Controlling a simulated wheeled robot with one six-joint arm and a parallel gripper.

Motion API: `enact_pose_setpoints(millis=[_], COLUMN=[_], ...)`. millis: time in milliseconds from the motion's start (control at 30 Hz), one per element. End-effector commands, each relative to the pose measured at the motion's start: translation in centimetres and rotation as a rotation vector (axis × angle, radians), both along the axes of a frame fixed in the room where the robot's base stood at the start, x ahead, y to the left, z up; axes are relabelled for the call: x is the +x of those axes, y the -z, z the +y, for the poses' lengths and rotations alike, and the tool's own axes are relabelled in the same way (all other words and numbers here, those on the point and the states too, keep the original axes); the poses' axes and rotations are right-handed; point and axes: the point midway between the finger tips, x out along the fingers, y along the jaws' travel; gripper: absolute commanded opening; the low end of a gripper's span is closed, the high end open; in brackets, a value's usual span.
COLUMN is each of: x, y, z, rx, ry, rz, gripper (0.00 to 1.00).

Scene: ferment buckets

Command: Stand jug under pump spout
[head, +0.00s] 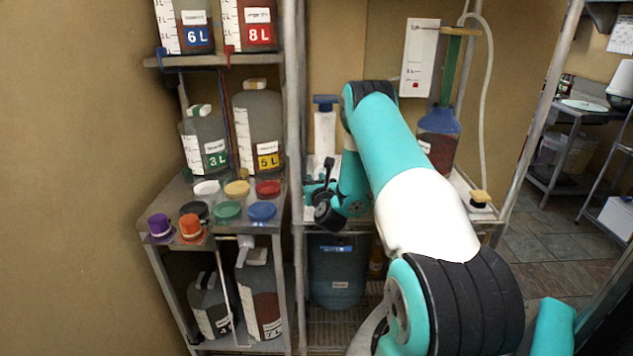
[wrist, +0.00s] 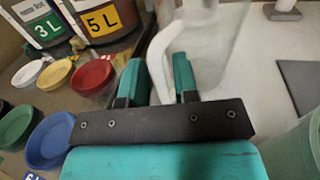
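A clear jug with a white handle (wrist: 161,58) stands on the pale shelf in the wrist view, its top cut off by the frame. My gripper (wrist: 160,82) has its two teal fingers either side of the handle, which nearly fills the gap; whether they press on it is unclear. In the head view my gripper (head: 322,192) is at the left of the middle shelf, and its parts largely hide the jug. Behind it stands a white upright piece with a blue top (head: 325,122). A thin hose (head: 489,100) hangs at the right, near a yellow-topped piece (head: 480,198). I cannot tell which part is the pump spout.
The left rack holds labelled buckets, such as 3 L (head: 205,145) and 5 L (head: 259,130), with coloured lids (head: 228,211) before them. A blue-necked vessel (head: 438,140) stands at the right of the shelf. A steel post (head: 293,120) rises left of my gripper. A dark flat panel (wrist: 300,85) lies to the right.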

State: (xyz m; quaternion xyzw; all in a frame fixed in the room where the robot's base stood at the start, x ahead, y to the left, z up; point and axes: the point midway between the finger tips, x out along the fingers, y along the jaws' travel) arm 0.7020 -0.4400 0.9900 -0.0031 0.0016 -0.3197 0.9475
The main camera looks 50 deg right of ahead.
Motion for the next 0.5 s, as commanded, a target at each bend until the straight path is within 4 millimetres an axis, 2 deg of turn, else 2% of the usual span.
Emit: enact_pose_setpoints(millis=[400, 500], x=[-0.02, -0.26], y=[-0.48, 0.09], z=[0.01, 0.16], rx=[-0.001, -0.002], ry=[0.000, 0.000], rz=[0.001, -0.001], gripper=[0.37, 0.37])
